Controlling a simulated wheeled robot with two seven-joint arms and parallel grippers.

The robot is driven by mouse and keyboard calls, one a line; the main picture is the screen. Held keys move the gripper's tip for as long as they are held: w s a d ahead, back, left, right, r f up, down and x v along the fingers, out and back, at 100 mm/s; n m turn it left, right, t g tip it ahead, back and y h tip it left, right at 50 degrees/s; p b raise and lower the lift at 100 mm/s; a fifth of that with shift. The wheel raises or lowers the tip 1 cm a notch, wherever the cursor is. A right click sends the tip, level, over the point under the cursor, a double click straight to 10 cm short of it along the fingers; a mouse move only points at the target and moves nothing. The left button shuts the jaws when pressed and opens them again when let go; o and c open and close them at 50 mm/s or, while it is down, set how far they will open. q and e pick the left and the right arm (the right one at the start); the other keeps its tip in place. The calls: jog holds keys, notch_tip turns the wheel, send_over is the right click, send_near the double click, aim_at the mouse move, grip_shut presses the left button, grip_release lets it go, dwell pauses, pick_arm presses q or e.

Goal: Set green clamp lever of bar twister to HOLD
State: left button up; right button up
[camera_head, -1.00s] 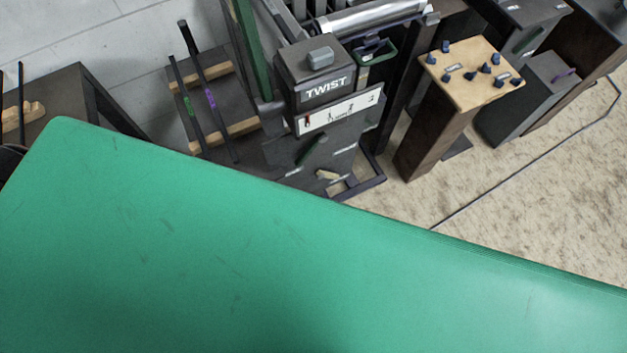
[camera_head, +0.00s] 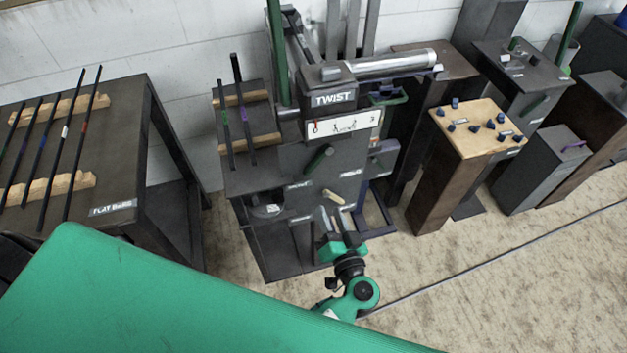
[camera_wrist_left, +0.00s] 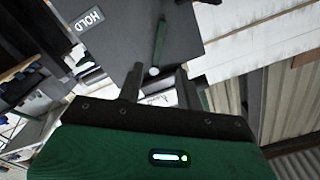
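The bar twister (camera_head: 332,100) stands in the middle of the head view with a TWIST sign. Its green clamp lever (camera_head: 319,158) is on the front face, slanting from lower left to upper right. A small label (camera_head: 350,173) lies to its lower right, too small to read surely. My left gripper (camera_head: 334,214) is below the lever, apart from it, fingers upward. In the left wrist view, the green lever (camera_wrist_left: 160,40) shows beyond the gap between the two separated fingers (camera_wrist_left: 157,80), with nothing held. The HOLD label (camera_wrist_left: 89,20) is left of it. My right gripper is not in view.
A dark table (camera_head: 130,150) with several bars on wooden rests stands at left. Two bars lie on a rack (camera_head: 250,170) beside the twister. A wood-topped stand (camera_head: 440,180) with blue knobs is at right. The floor (camera_head: 480,270) at front right is mostly clear, with a dark line across it.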

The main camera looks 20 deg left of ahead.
aim_at(313, 168)
pick_arm(q)
jog(key=p+x, duration=0.1)
jog(key=x, duration=1.2)
jog(key=shift+w+a+f, duration=0.1)
jog(key=shift+w+a, duration=0.1)
grip_shut()
